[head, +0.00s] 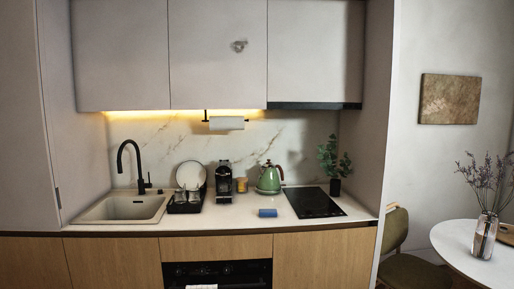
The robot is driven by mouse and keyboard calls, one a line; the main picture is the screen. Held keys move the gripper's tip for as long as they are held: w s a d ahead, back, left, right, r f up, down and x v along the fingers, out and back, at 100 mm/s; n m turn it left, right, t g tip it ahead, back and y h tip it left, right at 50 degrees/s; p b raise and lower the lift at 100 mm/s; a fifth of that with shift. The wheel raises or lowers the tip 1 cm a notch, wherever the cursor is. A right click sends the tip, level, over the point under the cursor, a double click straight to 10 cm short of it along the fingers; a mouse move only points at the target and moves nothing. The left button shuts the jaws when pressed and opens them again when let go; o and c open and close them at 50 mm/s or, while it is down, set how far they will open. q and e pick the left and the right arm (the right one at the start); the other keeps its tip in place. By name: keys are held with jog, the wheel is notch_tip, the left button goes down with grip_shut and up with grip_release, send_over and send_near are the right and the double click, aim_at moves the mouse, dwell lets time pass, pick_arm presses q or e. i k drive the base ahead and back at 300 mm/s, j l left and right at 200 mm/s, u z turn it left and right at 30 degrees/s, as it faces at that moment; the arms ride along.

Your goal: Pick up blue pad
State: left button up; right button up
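The blue pad (267,213) lies on the white countertop (228,222), near its front edge. It is small and sits in front of the green kettle and left of the black hob. Nothing covers it. Neither of my grippers shows in the head view.
Behind the pad stand a green kettle (269,179), a coffee machine (223,182) and a small jar (242,184). A dish rack (187,199) and sink (124,207) are left, a black hob (314,202) and potted plant (334,168) right. The counter around the pad is clear.

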aim_at(262, 213)
jog(key=i+u, duration=0.1)
jog(key=i, duration=0.4)
jog(key=i+l+u, duration=0.1)
jog(key=i, duration=0.45)
